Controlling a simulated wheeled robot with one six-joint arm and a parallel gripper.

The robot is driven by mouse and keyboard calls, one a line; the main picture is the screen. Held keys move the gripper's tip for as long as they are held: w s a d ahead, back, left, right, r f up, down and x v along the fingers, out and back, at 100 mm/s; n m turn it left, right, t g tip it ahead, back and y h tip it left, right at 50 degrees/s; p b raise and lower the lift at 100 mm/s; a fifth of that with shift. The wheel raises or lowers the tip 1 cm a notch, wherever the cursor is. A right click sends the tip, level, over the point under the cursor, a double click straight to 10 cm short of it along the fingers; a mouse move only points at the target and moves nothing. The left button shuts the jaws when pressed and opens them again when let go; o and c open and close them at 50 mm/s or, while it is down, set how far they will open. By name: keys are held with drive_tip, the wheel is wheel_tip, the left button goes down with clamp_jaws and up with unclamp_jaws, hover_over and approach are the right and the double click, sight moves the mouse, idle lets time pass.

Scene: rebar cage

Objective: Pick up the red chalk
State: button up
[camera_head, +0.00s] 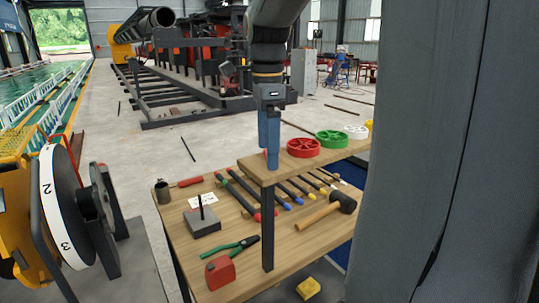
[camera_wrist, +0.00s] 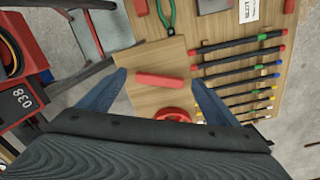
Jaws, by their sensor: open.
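The red chalk (camera_wrist: 160,80) is a short red stick lying on the raised wooden shelf (camera_wrist: 150,101) in the wrist view. My gripper (camera_wrist: 158,77) is open, with one blue finger on either side of the chalk's two ends. The fingers appear apart from the chalk, with nothing held. In the head view my gripper (camera_head: 269,165) points down at the near left end of the shelf. There its fingers cover most or all of the chalk, and their height above the shelf is hard to judge.
A red wheel (camera_head: 303,147), a green wheel (camera_head: 331,139) and a white wheel (camera_head: 356,132) sit along the shelf. The lower table holds a mallet (camera_head: 342,203), green pliers (camera_head: 230,249), a red tape measure (camera_head: 219,272) and several rods (camera_head: 243,187). A dark post supports the shelf.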

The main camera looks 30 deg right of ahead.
drive_tip(key=shift+f, duration=0.25)
drive_tip(key=c, duration=1.2)
drive_tip(key=shift+r, duration=0.1)
wheel_tip(320, 180, up, 10)
drive_tip(key=shift+f+b, duration=0.1)
drive_tip(key=shift+b, duration=0.85)
drive_tip(key=o, duration=0.5)
drive_tip(key=c, duration=0.3)
drive_tip(key=shift+s+a, duration=0.1)
drive_tip(key=shift+c, duration=0.2)
